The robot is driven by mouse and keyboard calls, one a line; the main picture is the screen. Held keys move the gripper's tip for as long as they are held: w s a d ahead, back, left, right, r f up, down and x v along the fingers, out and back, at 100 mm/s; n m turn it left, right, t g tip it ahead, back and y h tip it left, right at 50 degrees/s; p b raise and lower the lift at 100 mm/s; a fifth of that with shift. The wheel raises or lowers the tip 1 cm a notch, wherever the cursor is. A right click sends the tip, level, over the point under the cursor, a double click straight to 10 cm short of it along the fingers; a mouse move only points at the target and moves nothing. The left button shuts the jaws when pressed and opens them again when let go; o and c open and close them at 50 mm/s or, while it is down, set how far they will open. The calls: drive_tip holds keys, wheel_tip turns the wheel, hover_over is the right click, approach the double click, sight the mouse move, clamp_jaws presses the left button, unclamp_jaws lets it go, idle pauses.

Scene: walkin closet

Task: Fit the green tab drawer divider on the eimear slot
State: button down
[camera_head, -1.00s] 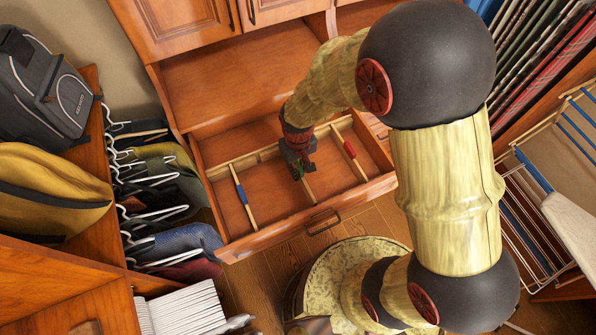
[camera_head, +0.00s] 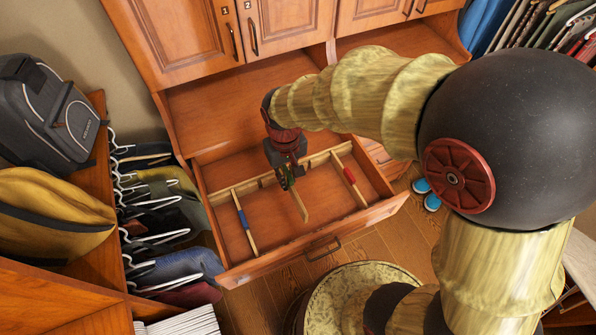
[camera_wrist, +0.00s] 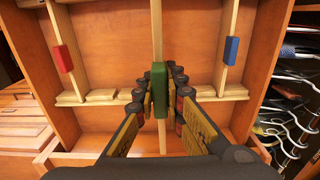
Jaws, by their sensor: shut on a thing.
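My gripper (camera_head: 287,178) is shut on the green tab (camera_wrist: 159,90) of a light wooden divider (camera_head: 299,205). The divider hangs over the middle of the open drawer (camera_head: 270,245), its near end pointing to the drawer front. In the wrist view the divider (camera_wrist: 157,30) runs upright between my fingers, crossing a notched wooden rail (camera_wrist: 100,95). The rail also shows along the drawer's back in the head view (camera_head: 240,187). I cannot tell whether the divider touches the rail or floor. No slot label is readable.
A blue-tab divider (camera_head: 250,236) stands at the drawer's left and a red-tab divider (camera_head: 358,187) at its right, with bare floor between. Hanging clothes (camera_head: 190,268) crowd the left side. Cabinet doors (camera_head: 180,40) are above. Blue slippers (camera_head: 427,195) lie on the floor at right.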

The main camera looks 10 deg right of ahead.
drive_tip(key=s+a+f+b, duration=0.1)
drive_tip(key=s+a+f, duration=0.1)
drive_tip(key=a+f, duration=0.3)
drive_tip(key=shift+a+f+b, duration=0.35)
drive_tip(key=shift+f+b, duration=0.05)
drive_tip(key=shift+f, duration=1.45)
drive_tip(key=shift+f+b, duration=0.75)
drive_tip(key=shift+f, duration=0.45)
idle(0.4)
drive_tip(key=shift+f, duration=0.35)
drive_tip(key=shift+f+b, duration=0.8)
drive_tip(key=shift+f, duration=0.1)
drive_tip(key=shift+f, duration=0.35)
drive_tip(key=shift+f+b, duration=0.45)
idle(0.4)
